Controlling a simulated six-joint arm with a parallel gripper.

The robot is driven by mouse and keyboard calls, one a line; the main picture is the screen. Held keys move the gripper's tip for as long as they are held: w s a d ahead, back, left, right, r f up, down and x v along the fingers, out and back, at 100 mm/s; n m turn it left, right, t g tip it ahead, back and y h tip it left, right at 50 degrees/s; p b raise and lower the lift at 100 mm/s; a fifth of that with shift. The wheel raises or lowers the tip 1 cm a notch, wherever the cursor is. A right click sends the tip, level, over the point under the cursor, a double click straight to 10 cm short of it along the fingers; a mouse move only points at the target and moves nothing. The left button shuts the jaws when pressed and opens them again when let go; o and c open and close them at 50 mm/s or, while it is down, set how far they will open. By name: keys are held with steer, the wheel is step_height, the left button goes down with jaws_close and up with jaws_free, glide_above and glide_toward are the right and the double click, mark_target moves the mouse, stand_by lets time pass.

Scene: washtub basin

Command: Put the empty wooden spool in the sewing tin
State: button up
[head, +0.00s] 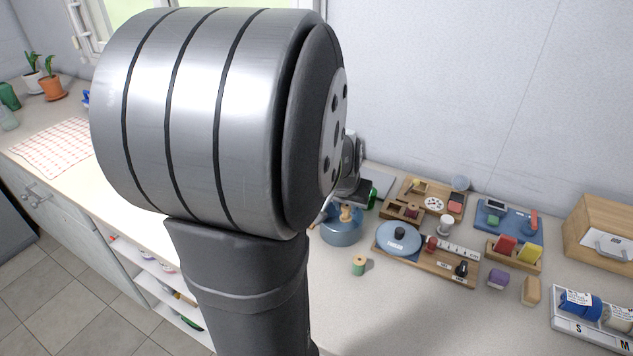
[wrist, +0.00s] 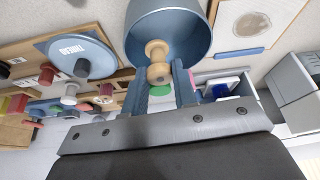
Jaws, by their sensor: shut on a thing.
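The empty wooden spool (wrist: 157,73) is bare pale wood, and my gripper (wrist: 161,76) is shut on it in the wrist view. The sewing tin (wrist: 137,22) is a round blue tin with its mouth open, and the spool overlaps that mouth. In the head view the spool (head: 346,214) shows at the top of the blue tin (head: 341,236). I cannot tell how far the spool is inside the rim. My arm hides much of the gripper in the head view.
A blue round lid (head: 398,238) with a dark knob lies on a wooden board right of the tin. A green thread spool (head: 358,266) stands in front. Wooden trays (head: 404,211) stand behind.

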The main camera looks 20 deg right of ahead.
mark_target(341, 216)
steer(key=shift+w+a+f, duration=0.35)
steer(key=shift+w+f, duration=0.15)
steer(key=shift+w, duration=0.1)
steer(key=shift+f, duration=1.9)
steer(key=shift+f, duration=0.1)
steer(key=o, duration=1)
steer(key=shift+c, duration=0.2)
steer(key=v, duration=1.2)
